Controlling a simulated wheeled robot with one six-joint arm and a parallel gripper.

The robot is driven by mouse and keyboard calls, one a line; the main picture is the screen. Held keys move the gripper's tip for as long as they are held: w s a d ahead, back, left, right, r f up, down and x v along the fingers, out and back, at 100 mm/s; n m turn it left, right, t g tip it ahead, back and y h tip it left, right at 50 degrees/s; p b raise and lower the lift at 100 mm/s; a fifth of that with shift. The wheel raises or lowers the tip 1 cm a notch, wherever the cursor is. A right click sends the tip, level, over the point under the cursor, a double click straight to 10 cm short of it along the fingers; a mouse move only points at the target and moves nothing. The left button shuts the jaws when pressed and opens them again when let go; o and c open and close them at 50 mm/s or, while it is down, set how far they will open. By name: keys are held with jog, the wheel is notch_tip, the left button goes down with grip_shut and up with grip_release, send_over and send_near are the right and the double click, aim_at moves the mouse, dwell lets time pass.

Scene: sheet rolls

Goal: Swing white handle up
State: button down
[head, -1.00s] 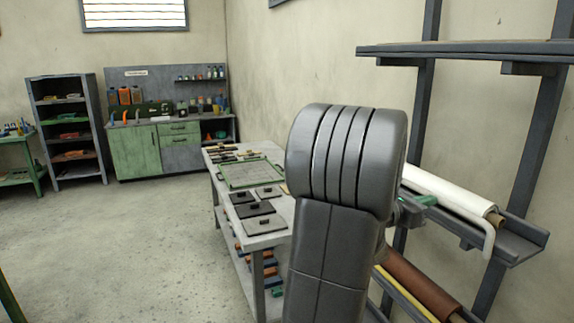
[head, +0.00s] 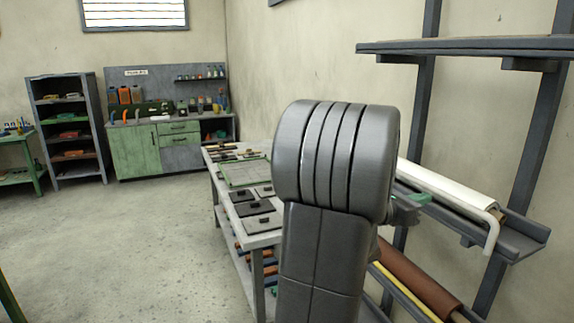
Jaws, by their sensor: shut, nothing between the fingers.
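The white handle (head: 492,238) is a thin bent bar at the right of the head view. Its long bar runs along the front of a white sheet roll (head: 450,184), and its end bends down past the roll's right end. My gripper (head: 418,198) shows only in part, with a green piece at its tip, just right of my large dark arm link. It is shut and empty, close to the left part of the handle's bar. Whether it touches the bar cannot be told. My arm hides the left end of the handle and roll.
The roll lies on a dark wall rack (head: 525,236) with an upper shelf (head: 470,47) above. A brown roll (head: 420,278) and a yellow one (head: 405,293) lie below. A grey table (head: 262,240) with flat items stands behind my arm. The floor at left is clear.

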aim_at(439, 194)
jog(key=v, duration=0.7)
jog(key=shift+b, duration=0.3)
jog(key=p+x, duration=0.1)
jog(key=x, duration=0.9)
dwell(0.3)
